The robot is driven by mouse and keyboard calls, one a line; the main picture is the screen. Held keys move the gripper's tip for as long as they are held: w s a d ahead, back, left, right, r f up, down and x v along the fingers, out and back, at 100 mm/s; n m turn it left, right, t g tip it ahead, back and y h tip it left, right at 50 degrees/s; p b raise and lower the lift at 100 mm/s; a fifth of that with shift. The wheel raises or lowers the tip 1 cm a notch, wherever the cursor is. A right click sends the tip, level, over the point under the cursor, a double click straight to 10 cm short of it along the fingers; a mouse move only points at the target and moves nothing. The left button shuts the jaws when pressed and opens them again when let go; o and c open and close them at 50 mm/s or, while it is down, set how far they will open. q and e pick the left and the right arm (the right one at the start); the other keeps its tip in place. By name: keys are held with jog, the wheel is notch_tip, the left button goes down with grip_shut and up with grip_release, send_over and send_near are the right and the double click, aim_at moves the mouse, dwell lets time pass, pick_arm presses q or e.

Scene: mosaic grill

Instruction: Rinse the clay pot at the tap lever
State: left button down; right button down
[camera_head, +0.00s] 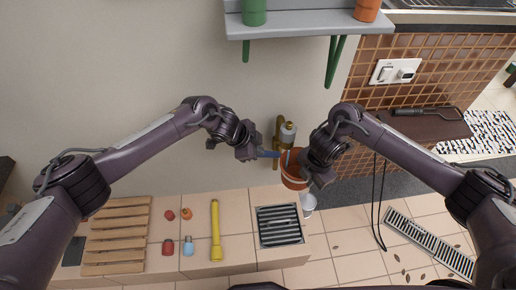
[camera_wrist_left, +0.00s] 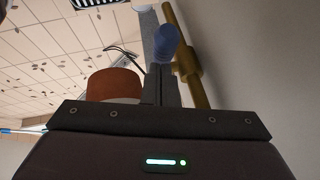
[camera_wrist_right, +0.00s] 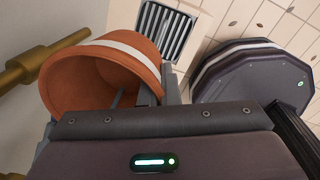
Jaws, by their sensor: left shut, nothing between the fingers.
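The orange clay pot (camera_head: 292,180) hangs under the brass tap (camera_head: 279,130), with its pale-banded mouth open in the right wrist view (camera_wrist_right: 150,62). My right gripper (camera_head: 303,168) is shut on the pot's wall near the rim. A thin pale-blue streak shows inside the pot; I cannot tell if it is water. The blue tap lever (camera_head: 268,154) sticks out to the left of the tap. My left gripper (camera_head: 257,153) is shut and empty at the lever; in the left wrist view the lever (camera_wrist_left: 167,42) is just beyond its fingertips. Contact is unclear.
Below the pot is a drain grate (camera_head: 280,237) in the tiled counter. A yellow cylinder (camera_head: 216,246), small bottles and red items lie left of it, beside a wooden slatted rack (camera_head: 116,240). A grey shelf (camera_head: 300,24) with pots hangs above.

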pick_arm(q)
jog(key=shift+s+a+f+h, duration=0.1)
jog(key=shift+a+f+h, duration=0.15)
jog(key=shift+a+f, duration=0.35)
jog(key=shift+a+f+h, duration=0.25)
jog(key=shift+a+f, duration=0.05)
jog(key=shift+f, duration=0.45)
jog(key=v, duration=1.3)
jog(key=shift+s+d+r, duration=0.15)
jog(key=shift+s+r, duration=0.1)
